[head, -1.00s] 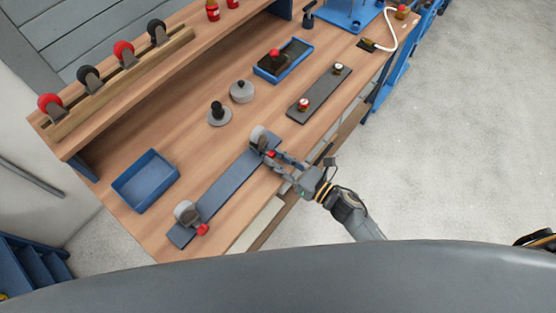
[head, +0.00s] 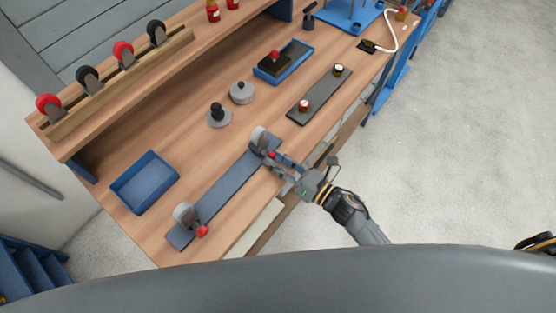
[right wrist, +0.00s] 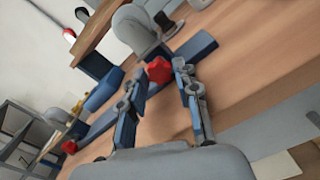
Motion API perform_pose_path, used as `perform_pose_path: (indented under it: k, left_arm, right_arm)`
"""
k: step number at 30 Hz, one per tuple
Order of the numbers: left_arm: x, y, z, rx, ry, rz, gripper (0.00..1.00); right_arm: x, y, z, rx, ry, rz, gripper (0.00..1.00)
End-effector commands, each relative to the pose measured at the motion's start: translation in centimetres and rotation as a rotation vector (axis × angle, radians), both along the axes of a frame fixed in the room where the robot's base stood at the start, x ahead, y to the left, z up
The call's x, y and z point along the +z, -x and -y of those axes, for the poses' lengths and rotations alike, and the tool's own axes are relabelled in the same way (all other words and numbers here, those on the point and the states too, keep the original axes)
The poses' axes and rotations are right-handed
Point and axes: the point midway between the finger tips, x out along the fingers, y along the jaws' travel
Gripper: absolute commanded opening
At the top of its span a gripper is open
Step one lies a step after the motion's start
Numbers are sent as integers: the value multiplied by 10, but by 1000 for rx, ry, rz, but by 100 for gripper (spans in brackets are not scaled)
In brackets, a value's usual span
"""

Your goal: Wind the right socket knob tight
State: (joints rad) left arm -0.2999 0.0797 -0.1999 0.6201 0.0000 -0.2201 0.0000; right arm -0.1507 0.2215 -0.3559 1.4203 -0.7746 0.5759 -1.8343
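A long dark blue-grey rail (head: 222,190) lies along the front of the bench. It carries a grey socket with a red knob at each end. The right socket (head: 259,138) has its red knob (head: 271,154) facing the front edge. My right gripper (head: 275,163) reaches in from the front right, with its fingertips close to that knob. In the right wrist view the red knob (right wrist: 158,70) shows between and just beyond the two open fingertips (right wrist: 162,78); contact cannot be told. The left socket (head: 184,214) has its own red knob (head: 201,231). My left gripper is not in view.
A blue tray (head: 145,181) stands behind the rail, empty. Two grey round pieces (head: 218,117) (head: 241,92) stand behind the right socket. A dark plate (head: 321,95) with two small knobs and a blue tray (head: 283,62) lie farther right. Caster wheels line the shelf.

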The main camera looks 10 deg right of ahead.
Motion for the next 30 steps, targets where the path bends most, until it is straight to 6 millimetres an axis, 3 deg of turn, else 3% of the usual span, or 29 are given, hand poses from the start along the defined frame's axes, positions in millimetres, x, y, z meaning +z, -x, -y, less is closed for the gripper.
perform_pose_path:
  k: [14, 30]
  left_arm:
    - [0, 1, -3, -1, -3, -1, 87]
    - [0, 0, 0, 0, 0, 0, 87]
  right_arm:
    - [-1, 6, 6, 0, 1, -1, 49]
    - [-1, 77, 76, 0, 2, -2, 49]
